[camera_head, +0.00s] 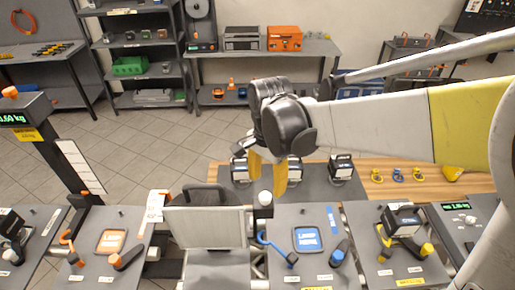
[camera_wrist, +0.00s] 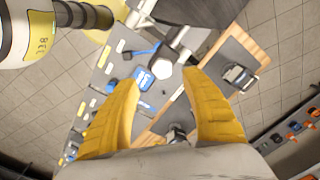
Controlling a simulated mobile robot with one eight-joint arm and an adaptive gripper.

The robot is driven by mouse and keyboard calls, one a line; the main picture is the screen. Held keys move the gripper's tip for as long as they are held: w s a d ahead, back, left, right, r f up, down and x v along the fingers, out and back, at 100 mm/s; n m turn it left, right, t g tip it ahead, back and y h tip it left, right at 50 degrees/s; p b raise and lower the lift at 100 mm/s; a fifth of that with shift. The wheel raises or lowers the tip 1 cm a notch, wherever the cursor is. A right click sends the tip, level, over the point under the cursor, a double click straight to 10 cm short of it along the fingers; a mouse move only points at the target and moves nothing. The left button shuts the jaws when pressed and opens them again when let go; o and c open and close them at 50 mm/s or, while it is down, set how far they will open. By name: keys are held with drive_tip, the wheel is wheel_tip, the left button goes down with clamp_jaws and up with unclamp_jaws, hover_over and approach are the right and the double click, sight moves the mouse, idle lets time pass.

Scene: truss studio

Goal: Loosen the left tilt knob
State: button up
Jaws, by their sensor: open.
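A pale panel (camera_head: 207,228) with a grey frame stands upright at the lower middle of the head view. A white-topped knob (camera_head: 265,198) sits beside its upper right corner. My gripper (camera_head: 268,185) has its yellow fingers pointing down just above this knob, apart and empty. In the wrist view a white knob (camera_wrist: 160,69) shows between and beyond the spread fingertips of my gripper (camera_wrist: 160,79); they do not appear to touch it. I cannot tell for sure which knob is the left tilt knob, as no label on it is readable.
Several black units (camera_head: 341,166) stand behind on a wooden bench (camera_head: 430,185). A dark post (camera_head: 72,170) rises at left. Open tiled floor lies behind.

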sight(265, 195)
drive_tip(key=f, duration=0.6)
drive_tip(key=shift+w+a+f+b, duration=0.15)
drive_tip(key=shift+w+f+b, duration=0.05)
drive_tip(key=shift+f+b, duration=0.1)
clamp_jaws()
